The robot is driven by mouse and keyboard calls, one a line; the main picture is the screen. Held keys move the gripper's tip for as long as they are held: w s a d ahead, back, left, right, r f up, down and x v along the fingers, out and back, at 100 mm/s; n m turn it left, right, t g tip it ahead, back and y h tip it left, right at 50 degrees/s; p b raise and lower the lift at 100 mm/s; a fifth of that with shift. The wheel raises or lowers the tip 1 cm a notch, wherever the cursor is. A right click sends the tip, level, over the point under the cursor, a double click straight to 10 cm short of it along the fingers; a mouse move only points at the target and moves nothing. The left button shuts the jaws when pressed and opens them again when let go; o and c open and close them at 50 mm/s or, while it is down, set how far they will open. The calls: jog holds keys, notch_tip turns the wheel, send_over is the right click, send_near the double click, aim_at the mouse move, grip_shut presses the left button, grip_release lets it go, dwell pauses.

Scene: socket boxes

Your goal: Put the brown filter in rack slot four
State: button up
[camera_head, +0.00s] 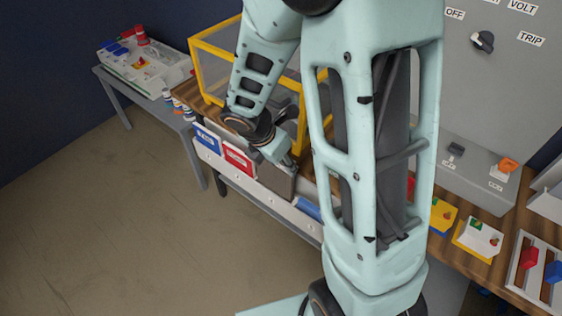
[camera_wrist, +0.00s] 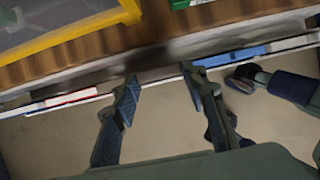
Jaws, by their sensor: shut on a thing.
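The brown filter (camera_head: 275,180) is a flat dark panel standing upright along the white rack (camera_head: 240,187). It is between a red panel (camera_head: 238,158) and a blue panel (camera_head: 308,208). My gripper (camera_head: 289,162) is at its top edge. In the wrist view, the fingers (camera_wrist: 160,84) stand either side of the brown filter's thin top edge (camera_wrist: 158,74), shut on it. The filter's lower edge seems to be behind the rack's front rail. I cannot tell whether it is fully seated, nor read the slot number.
Another blue panel (camera_head: 206,138) stands at the rack's left end. A yellow-framed clear box (camera_head: 213,58) is on the wooden table behind the rack. A grey side table (camera_head: 160,108) carries a white box. The floor (camera_head: 100,220) in front is clear.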

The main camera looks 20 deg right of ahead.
aim_at(282, 183)
jog(key=shift+f+b, duration=2.2)
jog(key=shift+f, duration=0.3)
jog(key=shift+f+b, duration=1.55)
jog(key=shift+f, duration=0.25)
jog(key=o, duration=1.2)
jog(key=shift+c, duration=0.2)
jog(key=shift+r, duration=0.1)
